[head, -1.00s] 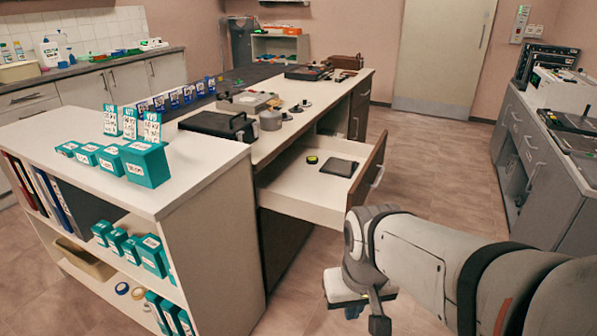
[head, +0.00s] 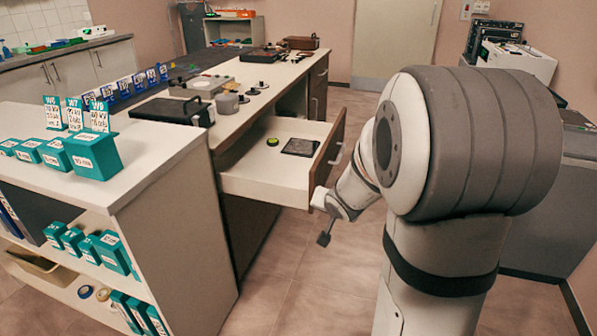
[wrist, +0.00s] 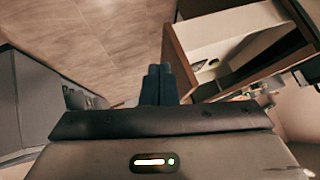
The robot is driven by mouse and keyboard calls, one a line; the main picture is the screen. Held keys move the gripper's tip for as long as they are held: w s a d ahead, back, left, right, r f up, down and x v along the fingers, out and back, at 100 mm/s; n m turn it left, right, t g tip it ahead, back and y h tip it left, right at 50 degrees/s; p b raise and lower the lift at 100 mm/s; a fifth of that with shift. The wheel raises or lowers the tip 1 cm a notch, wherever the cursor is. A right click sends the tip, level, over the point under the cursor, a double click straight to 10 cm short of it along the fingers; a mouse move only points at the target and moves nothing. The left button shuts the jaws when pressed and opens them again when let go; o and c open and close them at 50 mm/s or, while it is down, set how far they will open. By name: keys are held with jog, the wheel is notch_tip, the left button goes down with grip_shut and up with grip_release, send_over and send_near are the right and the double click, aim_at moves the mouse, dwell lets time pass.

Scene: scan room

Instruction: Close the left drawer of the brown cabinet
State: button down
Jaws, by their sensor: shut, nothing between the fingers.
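The left drawer (head: 265,183) of the brown cabinet (head: 245,225) stands pulled out, white inside with a brown front (head: 328,160) and a metal handle. The open drawer also shows at the upper right of the wrist view (wrist: 225,32). A round yellow-green item (head: 272,142) and a flat dark item (head: 300,147) lie in it. My gripper (head: 324,238) is low by the near end of the drawer front, on its outer side. In the wrist view its dark fingers (wrist: 159,84) are together and empty, left of the drawer. I cannot tell whether it touches the front.
A white shelf unit (head: 150,150) with teal boxes stands left of the drawer. Instruments stand on the counter above. A grey cabinet (head: 545,225) stands at the right, partly behind my arm. Floor (head: 290,275) in front of the drawer is clear.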

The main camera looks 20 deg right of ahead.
jog(key=w+d+f+m+t+y, duration=0.1)
jog(key=w+d+f+m+t, duration=0.35)
jog(key=w+d, duration=0.3)
jog(key=m+t+y+b, duration=0.3)
jog(key=m+t+y, duration=0.1)
send_near(319, 183)
jog(key=w+d, duration=0.2)
jog(key=w+a, duration=0.1)
jog(key=w+a+b, duration=0.1)
jog(key=a, duration=0.1)
jog(key=shift+f, duration=0.15)
jog(key=shift+w+a, duration=0.3)
jog(key=shift+a, duration=0.05)
